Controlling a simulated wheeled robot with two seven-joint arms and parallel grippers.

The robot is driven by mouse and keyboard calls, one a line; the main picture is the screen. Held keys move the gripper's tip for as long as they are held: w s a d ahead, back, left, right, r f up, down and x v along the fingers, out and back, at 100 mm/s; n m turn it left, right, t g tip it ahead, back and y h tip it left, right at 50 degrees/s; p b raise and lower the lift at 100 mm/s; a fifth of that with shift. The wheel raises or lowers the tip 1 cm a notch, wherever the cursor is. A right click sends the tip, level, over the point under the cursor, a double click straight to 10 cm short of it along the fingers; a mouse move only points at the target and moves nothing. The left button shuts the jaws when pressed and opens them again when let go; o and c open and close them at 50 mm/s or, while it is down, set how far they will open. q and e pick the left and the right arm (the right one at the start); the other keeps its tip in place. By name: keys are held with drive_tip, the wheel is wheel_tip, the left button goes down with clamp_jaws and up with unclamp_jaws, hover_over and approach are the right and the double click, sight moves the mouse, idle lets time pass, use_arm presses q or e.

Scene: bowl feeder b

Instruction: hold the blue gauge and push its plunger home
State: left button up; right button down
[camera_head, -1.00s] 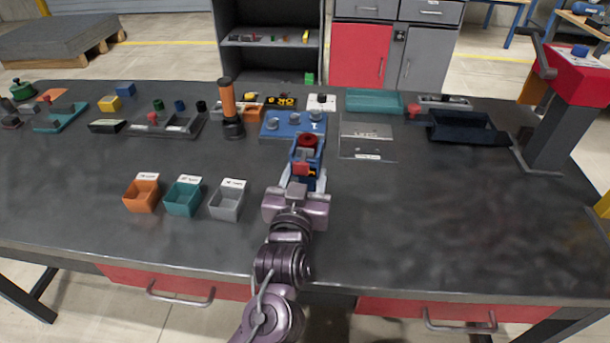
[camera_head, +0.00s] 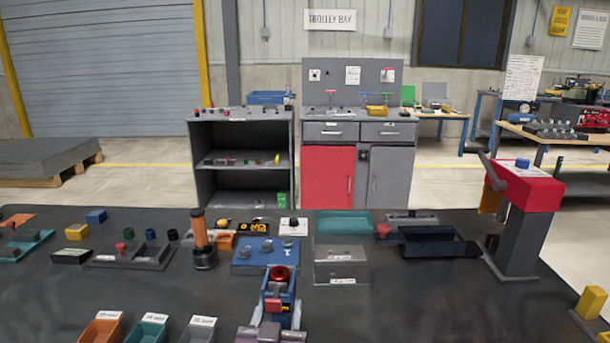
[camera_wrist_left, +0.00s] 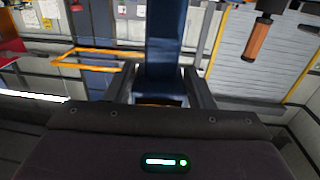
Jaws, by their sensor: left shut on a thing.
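The blue gauge (camera_head: 290,291) is in the head view, low and near the middle, with a round red part (camera_head: 279,273) on top and a smaller red part on its near side. My left gripper (camera_head: 280,318) is shut on it from the near side. In the left wrist view the blue body (camera_wrist_left: 166,45) stands between the two fingers (camera_wrist_left: 164,88). Whether the gauge touches the bench top is not clear. How far its plunger is in cannot be told. My right gripper is not in view.
A blue block with knobs (camera_head: 250,265) stands just behind the gauge. Three small bins (camera_head: 150,330) sit front left. A red-headed press (camera_head: 525,190) stands at right.

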use_arm(q)
drive_tip(key=shift+f, duration=0.15)
drive_tip(key=o, duration=1.4)
drive_tip(key=shift+o, duration=0.2)
